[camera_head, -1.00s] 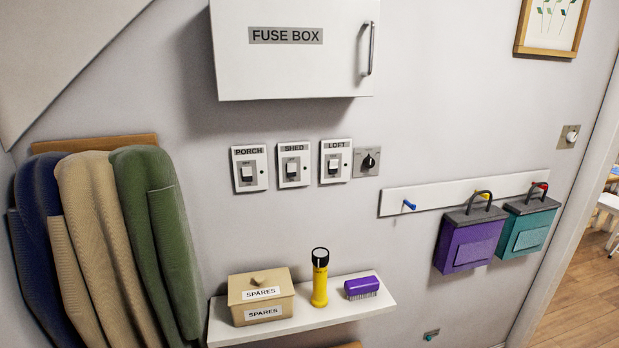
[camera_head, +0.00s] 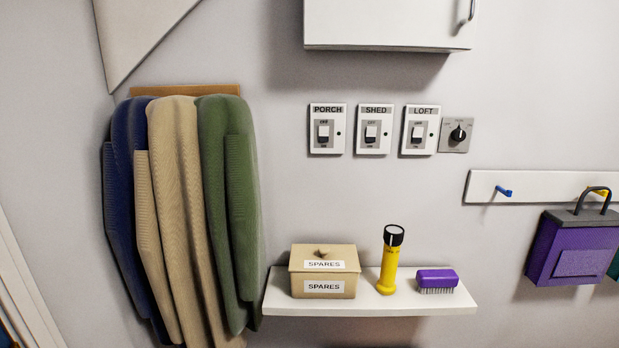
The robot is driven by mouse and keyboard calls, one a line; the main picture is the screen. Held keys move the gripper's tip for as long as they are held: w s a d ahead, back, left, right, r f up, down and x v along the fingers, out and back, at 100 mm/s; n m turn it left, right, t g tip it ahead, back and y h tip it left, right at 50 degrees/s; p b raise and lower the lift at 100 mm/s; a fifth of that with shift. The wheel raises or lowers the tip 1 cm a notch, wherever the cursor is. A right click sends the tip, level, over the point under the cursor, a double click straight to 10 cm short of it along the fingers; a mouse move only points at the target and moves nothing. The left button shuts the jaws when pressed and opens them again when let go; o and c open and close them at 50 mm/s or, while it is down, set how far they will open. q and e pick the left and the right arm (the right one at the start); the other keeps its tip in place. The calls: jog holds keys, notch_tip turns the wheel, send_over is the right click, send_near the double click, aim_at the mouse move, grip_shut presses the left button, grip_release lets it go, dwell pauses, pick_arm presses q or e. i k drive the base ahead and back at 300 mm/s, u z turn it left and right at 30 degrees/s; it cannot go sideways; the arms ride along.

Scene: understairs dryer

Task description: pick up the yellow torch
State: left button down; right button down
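The yellow torch (camera_head: 388,262) stands upright on a white wall shelf (camera_head: 372,304). Its black head with a pale lens is at the top. It stands between a tan box labelled SPARES (camera_head: 324,271) on its left and a purple brush (camera_head: 437,281) on its right, apart from both. Neither of my grippers is in view.
Coats (camera_head: 185,215) hang left of the shelf, close to its left end. Switches (camera_head: 371,130) and a white cabinet (camera_head: 385,24) are on the wall above. A purple bag (camera_head: 573,247) hangs from a hook rail (camera_head: 535,187) at right. Bare wall surrounds the torch's top.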

aim_at(386, 285)
jog(key=z, duration=2.3)
jog(key=i, duration=2.95)
jog(key=u, duration=2.8)
